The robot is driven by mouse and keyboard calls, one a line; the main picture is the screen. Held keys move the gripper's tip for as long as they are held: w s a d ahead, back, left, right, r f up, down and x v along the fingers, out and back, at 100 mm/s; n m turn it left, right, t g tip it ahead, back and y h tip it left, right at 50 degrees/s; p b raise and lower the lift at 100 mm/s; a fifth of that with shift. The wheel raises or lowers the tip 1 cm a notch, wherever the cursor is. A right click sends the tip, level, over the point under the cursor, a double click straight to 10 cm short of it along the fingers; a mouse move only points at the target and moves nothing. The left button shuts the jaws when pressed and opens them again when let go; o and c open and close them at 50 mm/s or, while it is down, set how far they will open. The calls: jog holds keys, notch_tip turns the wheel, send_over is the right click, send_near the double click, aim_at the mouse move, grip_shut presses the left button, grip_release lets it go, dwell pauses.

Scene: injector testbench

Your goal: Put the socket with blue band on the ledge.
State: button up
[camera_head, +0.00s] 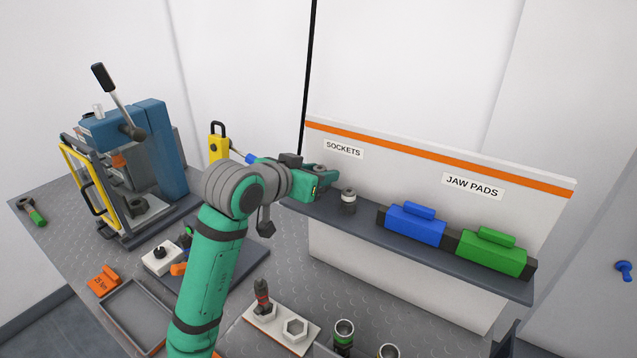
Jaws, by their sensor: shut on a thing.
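My gripper (325,180) is over the left part of the dark ledge (370,231), below the SOCKETS label. It is shut on a grey thing that looks like a socket (319,169). My gripper and arm hide most of it, and no blue band shows on it. I cannot tell whether it touches the ledge. Another socket, dark with a pale band (348,196), stands upright on the ledge just right of my gripper.
Blue (415,228) and green (492,255) jaw pads sit on the right of the ledge. Two sockets stand at the bottom, one with a green band (343,340). A blue press (160,150) stands at left. An orange tag (104,281) lies near an empty tray (135,303).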

jog(key=shift+f, duration=1.25)
jog(key=shift+f, duration=0.1)
jog(key=o, duration=1.2)
jog(key=shift+s, duration=0.1)
jog(key=shift+s+a+r, duration=0.15)
jog(key=shift+a+r, duration=0.05)
jog(key=v, duration=1.1)
jog(key=shift+s, duration=0.25)
jog(key=shift+a, duration=0.1)
